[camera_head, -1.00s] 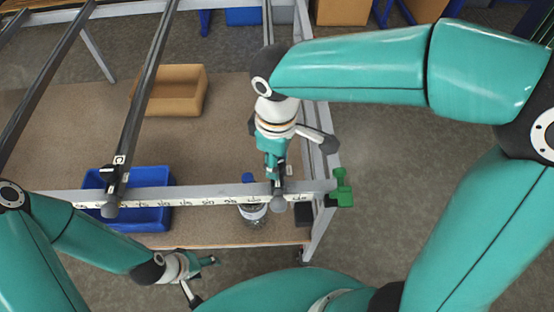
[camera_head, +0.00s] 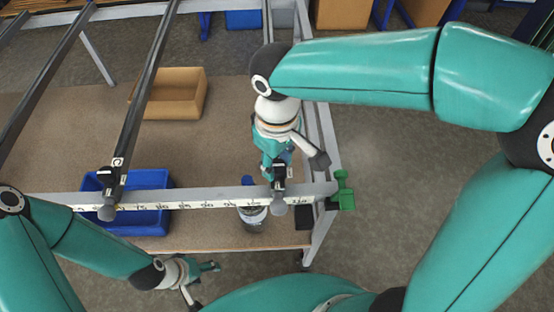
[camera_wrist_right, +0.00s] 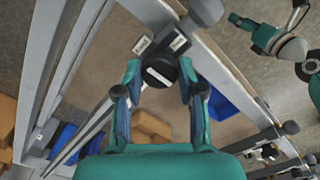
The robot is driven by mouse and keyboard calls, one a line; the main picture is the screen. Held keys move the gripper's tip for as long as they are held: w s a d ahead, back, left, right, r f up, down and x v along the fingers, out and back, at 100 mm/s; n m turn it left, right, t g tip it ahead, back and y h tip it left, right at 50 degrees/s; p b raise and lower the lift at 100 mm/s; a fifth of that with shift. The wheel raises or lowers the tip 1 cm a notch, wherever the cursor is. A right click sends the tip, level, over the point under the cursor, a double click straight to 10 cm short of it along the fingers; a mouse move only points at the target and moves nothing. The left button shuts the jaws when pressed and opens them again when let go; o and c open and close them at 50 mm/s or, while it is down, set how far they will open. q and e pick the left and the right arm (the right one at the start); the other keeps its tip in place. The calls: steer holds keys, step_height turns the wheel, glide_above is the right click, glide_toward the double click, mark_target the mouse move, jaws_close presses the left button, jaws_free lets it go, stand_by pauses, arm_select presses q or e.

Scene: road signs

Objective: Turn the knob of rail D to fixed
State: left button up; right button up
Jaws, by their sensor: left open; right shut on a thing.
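Rail D's knob (camera_wrist_right: 159,73) is black with a white bar; in the right wrist view it sits between the fingers of my right gripper (camera_wrist_right: 160,80), which is shut on it. Two small white labels (camera_wrist_right: 178,43) lie beside the knob, too small to read. In the head view my right gripper (camera_head: 275,172) comes down over the rail end (camera_head: 279,197) at the right of the scale bar and hides most of the knob. My left gripper (camera_head: 205,282) is open and empty, low in front of the frame.
Rail C (camera_head: 140,105) runs parallel to the left, with its own knob near the scale bar (camera_head: 190,200). A green clamp (camera_head: 343,190) sits at the bar's right end.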

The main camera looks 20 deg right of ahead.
mark_target(277, 165)
steer(key=shift+r, duration=0.1)
steer(key=o, duration=1.1)
steer(key=shift+o, duration=0.2)
step_height(277, 165, up, 12)
